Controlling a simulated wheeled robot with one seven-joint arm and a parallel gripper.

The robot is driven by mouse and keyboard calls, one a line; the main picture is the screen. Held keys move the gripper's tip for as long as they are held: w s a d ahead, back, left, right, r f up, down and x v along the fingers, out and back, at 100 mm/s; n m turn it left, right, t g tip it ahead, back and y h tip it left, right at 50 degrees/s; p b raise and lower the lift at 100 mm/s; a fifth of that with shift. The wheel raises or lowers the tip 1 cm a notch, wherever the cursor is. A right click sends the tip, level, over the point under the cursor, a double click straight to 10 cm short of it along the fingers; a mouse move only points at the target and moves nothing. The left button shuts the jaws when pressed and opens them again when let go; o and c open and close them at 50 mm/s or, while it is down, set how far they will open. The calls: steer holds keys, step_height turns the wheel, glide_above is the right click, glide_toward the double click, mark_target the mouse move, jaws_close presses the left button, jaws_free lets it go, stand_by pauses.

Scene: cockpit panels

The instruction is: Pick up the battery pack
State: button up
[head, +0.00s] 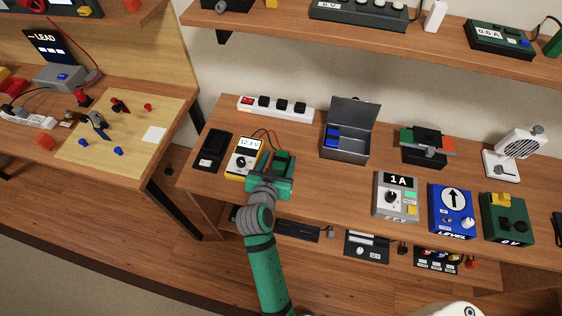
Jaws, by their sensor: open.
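My gripper (275,167) is open above the workbench, beside the yellow multimeter (244,158) that reads about 12.3. A small dark green and black shape (282,161) shows at the fingertips; I cannot tell whether it is a separate thing or part of the gripper. No item is clearly marked as the battery pack. A dark box labelled 6 V (345,10) is on the upper shelf. A dark unit with a white label, seemingly 12 V (366,246), is on the shelf below the worktop. The gripper is apart from both.
A white power strip (275,107), an open grey metal box (345,143) and a black device (212,150) stand near the gripper. A grey 1 A unit (396,196), a blue arrow box (451,209) and a white fan (514,150) are at right. A side table (180,108) is left.

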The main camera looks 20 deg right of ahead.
mark_target(283, 153)
steer(key=shift+w+d+f, duration=0.15)
steer(key=shift+w+f, duration=0.1)
steer(key=shift+w, duration=0.15)
steer(key=shift+x, duration=2.25)
steer(key=shift+s+d+f, duration=0.1)
steer(key=shift+s+d, duration=0.1)
steer(key=shift+a, duration=0.1)
steer(key=c, duration=1.4)
jaws_close()
